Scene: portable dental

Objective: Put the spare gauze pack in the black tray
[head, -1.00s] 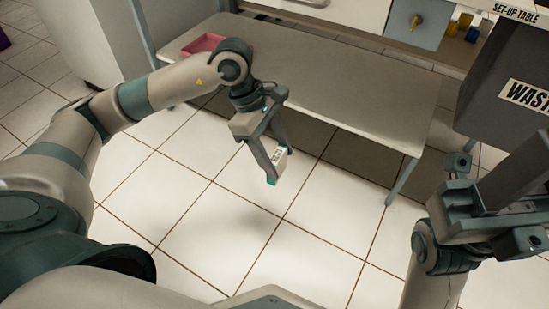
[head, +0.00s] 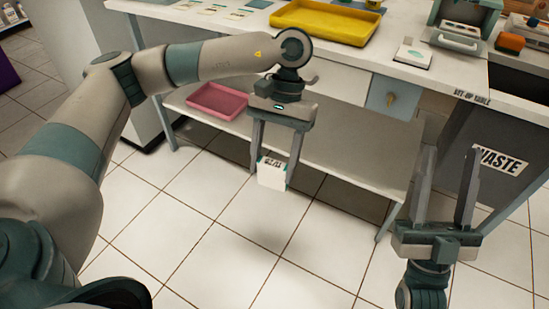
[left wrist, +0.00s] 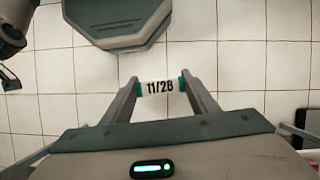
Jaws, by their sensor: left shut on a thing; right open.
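My left gripper (head: 274,170) is shut on a small white pack (head: 271,178) with dark print, held in the air in front of the table's lower shelf. In the left wrist view the pack (left wrist: 161,87) sits between the two fingertips and its label reads 11/28. Whether it is the spare gauze pack I cannot tell from the label alone. My right gripper (head: 449,150) is open and empty, pointing up in front of the waste bin. I can make out no black tray in these views.
A yellow tray (head: 327,20) and flat cards (head: 413,53) lie on the set-up table (head: 225,28). A pink tray (head: 218,101) is on the lower shelf (head: 325,150). The dark waste bin (head: 480,130) stands at right. The tiled floor is clear.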

